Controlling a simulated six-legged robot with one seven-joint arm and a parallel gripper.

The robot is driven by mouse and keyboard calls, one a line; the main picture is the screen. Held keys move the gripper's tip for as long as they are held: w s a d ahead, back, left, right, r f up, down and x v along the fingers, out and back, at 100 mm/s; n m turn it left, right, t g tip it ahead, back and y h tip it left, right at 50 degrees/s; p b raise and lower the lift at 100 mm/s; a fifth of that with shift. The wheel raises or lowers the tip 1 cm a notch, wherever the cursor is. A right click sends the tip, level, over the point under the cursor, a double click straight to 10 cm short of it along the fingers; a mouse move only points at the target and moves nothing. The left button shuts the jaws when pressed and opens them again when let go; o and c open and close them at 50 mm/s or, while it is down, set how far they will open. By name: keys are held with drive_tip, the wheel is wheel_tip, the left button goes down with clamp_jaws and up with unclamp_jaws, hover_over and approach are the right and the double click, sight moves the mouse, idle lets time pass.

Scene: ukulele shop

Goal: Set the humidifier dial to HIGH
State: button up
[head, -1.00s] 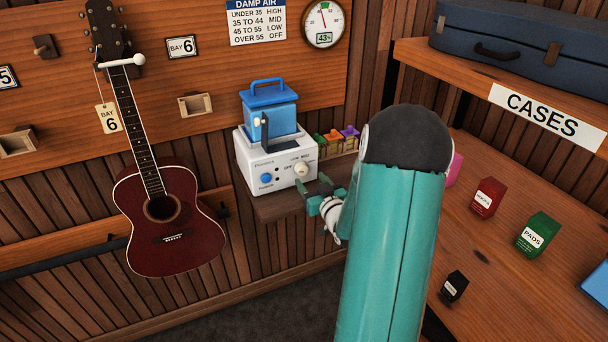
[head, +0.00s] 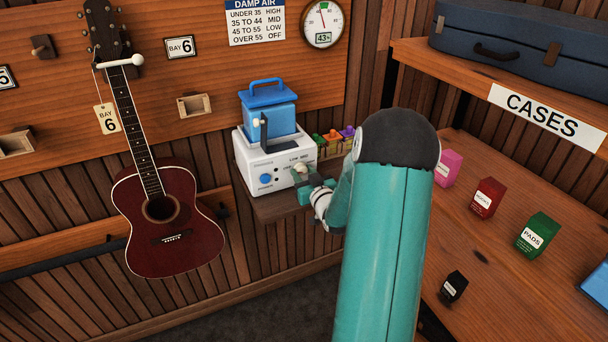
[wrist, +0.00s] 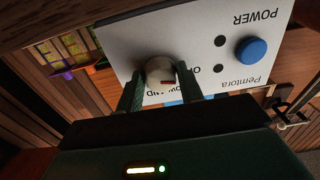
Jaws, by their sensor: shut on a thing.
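The humidifier (head: 250,158) is a white box with a blue tank (head: 268,109) on top, standing on a small wall shelf. Its cream dial (wrist: 160,71) is on the front panel, and a small red mark shows on the dial in the wrist view. My gripper (wrist: 160,82) is shut on the dial, one dark green finger on each side. In the head view my gripper (head: 301,182) reaches the panel from the lower right and hides much of the dial. The panel lettering near the dial is partly covered, so I cannot tell the setting.
A blue power button (wrist: 251,51) sits beside the dial. A planter-like box of small coloured items (head: 334,143) stands right of the humidifier. A red ukulele (head: 168,220) hangs at left. A damp-air chart (head: 255,20) and a gauge reading 43 (head: 323,24) are above.

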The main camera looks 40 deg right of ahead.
drive_tip(key=shift+m, duration=0.3)
drive_tip(key=m, duration=1.4)
drive_tip(key=shift+a, duration=0.1)
drive_tip(key=m, duration=0.7)
drive_tip(key=shift+r+m, duration=0.1)
drive_tip(key=shift+m, duration=0.2)
drive_tip(key=m, duration=0.4)
drive_tip(key=shift+s, duration=0.1)
drive_tip(key=shift+m, duration=1.9)
